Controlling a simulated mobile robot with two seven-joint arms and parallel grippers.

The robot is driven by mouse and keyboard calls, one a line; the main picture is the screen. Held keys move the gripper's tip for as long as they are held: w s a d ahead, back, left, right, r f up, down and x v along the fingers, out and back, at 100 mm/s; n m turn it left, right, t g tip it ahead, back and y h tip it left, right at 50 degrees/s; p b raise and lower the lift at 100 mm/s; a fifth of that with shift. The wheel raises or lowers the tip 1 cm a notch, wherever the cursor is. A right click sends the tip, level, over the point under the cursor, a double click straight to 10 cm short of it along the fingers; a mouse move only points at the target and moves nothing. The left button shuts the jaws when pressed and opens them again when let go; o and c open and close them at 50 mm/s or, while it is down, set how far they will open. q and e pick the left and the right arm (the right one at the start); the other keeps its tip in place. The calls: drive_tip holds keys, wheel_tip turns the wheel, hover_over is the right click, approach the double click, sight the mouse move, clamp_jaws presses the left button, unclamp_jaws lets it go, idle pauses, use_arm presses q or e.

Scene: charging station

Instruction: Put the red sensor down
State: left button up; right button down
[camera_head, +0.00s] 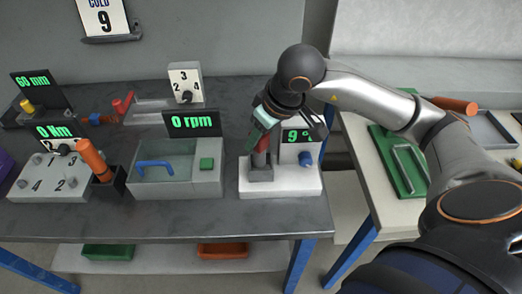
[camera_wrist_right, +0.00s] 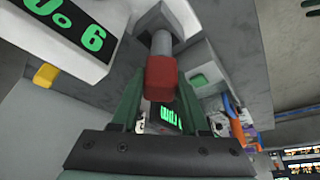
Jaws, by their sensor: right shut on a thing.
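The red sensor (camera_head: 262,145) has a red block-shaped head and a grey shaft. My right gripper (camera_head: 264,134) is shut on its head from above, and the sensor stands nearly upright. In the right wrist view the red head (camera_wrist_right: 160,78) lies between the two green fingers. The shaft points at the grey holder block (camera_head: 261,174) on a white base. The shaft's lower end meets or overlaps the block, but I cannot tell how deep it sits. My left gripper is not in view.
A green tray (camera_head: 385,150) lies on the right table.

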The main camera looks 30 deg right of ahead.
sight(261, 148)
drive_tip(key=f, duration=0.1)
drive_tip(key=f+b, duration=0.1)
drive_tip(key=f, duration=0.1)
drive_tip(key=shift+w+d+f+b, duration=0.1)
drive_tip(key=shift+d+f+b, duration=0.15)
drive_tip(key=shift+f+b, duration=0.15)
drive_tip(key=shift+f, duration=0.25)
drive_tip(key=shift+c, duration=2.1)
unclamp_jaws()
drive_tip(key=shift+r, duration=0.15)
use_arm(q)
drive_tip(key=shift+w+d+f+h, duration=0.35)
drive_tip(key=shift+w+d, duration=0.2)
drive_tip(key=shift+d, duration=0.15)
use_arm(e)
drive_tip(key=shift+r, duration=0.45)
use_arm(q)
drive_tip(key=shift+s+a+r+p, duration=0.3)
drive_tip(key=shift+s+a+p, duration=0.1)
drive_tip(key=shift+p, duration=0.25)
use_arm(e)
drive_tip(key=v, duration=1.1)
drive_tip(key=shift+r, duration=0.15)
